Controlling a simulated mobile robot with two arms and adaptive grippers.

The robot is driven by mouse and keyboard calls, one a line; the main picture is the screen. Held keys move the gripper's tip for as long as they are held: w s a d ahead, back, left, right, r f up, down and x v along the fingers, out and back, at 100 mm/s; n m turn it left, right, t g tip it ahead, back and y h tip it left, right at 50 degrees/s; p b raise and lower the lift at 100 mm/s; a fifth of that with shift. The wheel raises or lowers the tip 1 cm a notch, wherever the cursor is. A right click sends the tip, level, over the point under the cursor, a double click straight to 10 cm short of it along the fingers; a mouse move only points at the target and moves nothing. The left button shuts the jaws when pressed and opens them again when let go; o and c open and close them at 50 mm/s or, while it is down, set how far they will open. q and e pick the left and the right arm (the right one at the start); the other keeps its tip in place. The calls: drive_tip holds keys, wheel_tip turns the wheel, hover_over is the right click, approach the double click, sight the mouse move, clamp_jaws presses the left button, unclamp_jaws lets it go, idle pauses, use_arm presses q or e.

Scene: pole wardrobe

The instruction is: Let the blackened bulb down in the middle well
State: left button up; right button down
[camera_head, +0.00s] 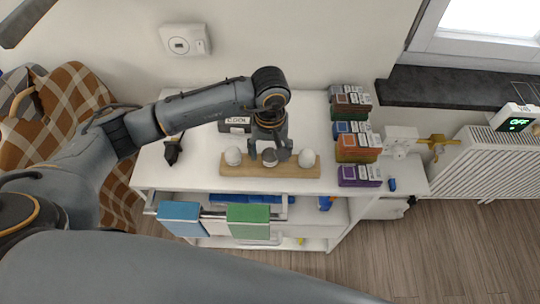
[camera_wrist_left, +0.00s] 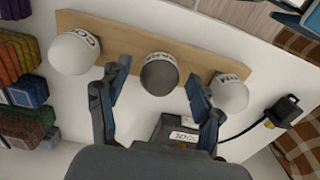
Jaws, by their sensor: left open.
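A wooden bar (camera_head: 290,171) lies on the white top, with three bulbs in a row along it. The blackened bulb (camera_head: 270,158) is at the middle place, between a white bulb on the left (camera_head: 233,156) and another on the right (camera_head: 307,157). In the left wrist view the blackened bulb (camera_wrist_left: 159,74) stands on the bar (camera_wrist_left: 190,52). My left gripper (camera_wrist_left: 157,80) is open, with one finger on each side of this bulb and visible gaps to it. The well itself is hidden under the bulb. My right gripper is not in view.
Stacks of coloured boxes (camera_head: 358,148) stand on the right of the top. A dark labelled box (camera_head: 235,126) is behind the bar; a black plug with a cable (camera_head: 172,152) is left.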

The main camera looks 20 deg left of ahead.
sight(270, 153)
use_arm(q)
wheel_tip(270, 153, up, 11)
idle(0.3)
drive_tip(key=shift+f, duration=0.1)
idle(0.4)
